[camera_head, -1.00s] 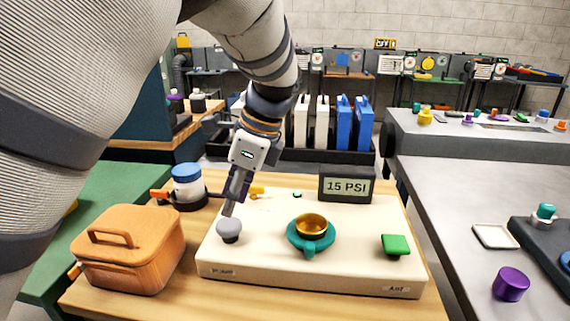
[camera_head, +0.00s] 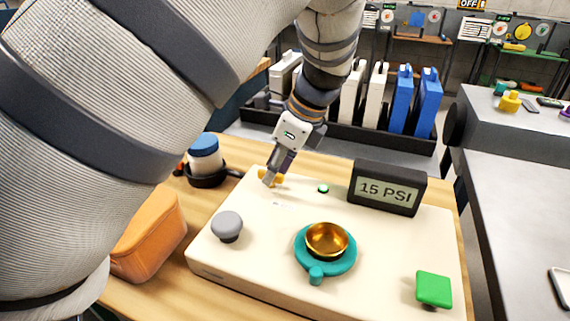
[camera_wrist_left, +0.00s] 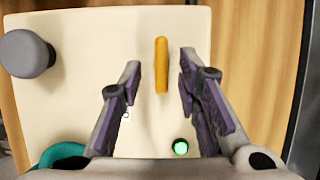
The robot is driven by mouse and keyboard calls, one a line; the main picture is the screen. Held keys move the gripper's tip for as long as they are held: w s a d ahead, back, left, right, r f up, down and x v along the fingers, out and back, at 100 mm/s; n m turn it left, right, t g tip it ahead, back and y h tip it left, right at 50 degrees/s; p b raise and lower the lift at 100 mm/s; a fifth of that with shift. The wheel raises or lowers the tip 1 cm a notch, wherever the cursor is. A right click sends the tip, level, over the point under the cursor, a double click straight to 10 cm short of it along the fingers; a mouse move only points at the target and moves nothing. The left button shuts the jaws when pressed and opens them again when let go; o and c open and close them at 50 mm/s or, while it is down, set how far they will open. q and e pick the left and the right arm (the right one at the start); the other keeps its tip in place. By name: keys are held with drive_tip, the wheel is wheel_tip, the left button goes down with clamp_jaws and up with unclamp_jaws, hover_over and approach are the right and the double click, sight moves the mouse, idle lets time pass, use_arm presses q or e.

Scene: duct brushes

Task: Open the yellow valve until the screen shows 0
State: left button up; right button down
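The yellow valve (camera_wrist_left: 161,64) is a narrow bar handle on the cream panel (camera_head: 225,265), pointing lengthwise between my fingers in the left wrist view. My left gripper (camera_head: 270,178) is open at the back left of the panel, with one purple-padded finger on each side of the handle and gaps to both. In the head view the fingers partly hide the valve. The screen (camera_head: 387,190) at the panel's back right reads 15 PSI. My right gripper is not in view.
The panel also carries a grey knob (camera_head: 227,226), a teal valve with a gold cup (camera_head: 326,250), a green square button (camera_head: 433,289) and a small green light (camera_wrist_left: 181,147). An orange box (camera_head: 148,240) and a blue-lidded jar (camera_head: 205,155) stand left of it.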

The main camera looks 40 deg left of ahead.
use_arm(q)
drive_tip(key=shift+a+f, duration=0.15)
drive_tip(key=shift+f, duration=0.15)
drive_tip(key=shift+c, duration=0.6)
clamp_jaws()
